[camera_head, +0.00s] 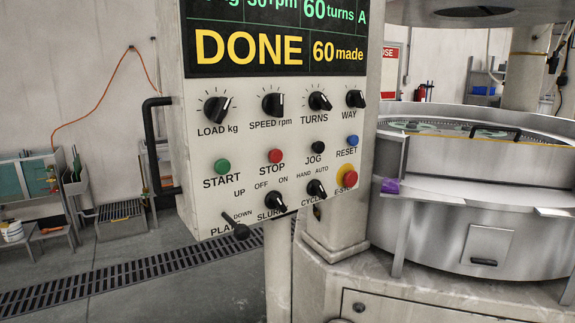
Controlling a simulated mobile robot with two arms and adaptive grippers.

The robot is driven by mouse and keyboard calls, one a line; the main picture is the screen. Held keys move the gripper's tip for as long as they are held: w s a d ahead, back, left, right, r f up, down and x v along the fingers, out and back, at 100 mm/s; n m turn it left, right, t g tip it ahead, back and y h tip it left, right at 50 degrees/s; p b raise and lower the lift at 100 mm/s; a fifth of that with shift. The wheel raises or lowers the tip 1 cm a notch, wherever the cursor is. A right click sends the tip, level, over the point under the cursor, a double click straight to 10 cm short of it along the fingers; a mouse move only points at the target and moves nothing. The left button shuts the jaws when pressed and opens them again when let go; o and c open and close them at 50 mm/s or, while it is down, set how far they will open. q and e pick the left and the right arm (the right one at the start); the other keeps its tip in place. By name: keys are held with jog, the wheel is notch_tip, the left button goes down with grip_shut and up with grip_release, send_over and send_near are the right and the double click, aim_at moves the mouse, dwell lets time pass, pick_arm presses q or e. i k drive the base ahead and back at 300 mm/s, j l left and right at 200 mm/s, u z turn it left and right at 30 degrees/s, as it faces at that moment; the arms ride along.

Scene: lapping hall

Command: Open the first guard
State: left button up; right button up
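A round lapping machine with a curved metal wall (480,170) stands at the right. This wall looks like a guard, but I cannot tell whether it is the first one. A black handle (497,131) shows at its top rim. Neither of my grippers is in view.
A control panel (215,180) with knobs and buttons fills the centre; its display (270,45) reads DONE, 60 made. A black handle (152,145) sticks out from its left side. A drain grate (130,272) crosses the clear floor.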

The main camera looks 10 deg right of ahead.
aim_at(515, 163)
jog(key=z, duration=1.4)
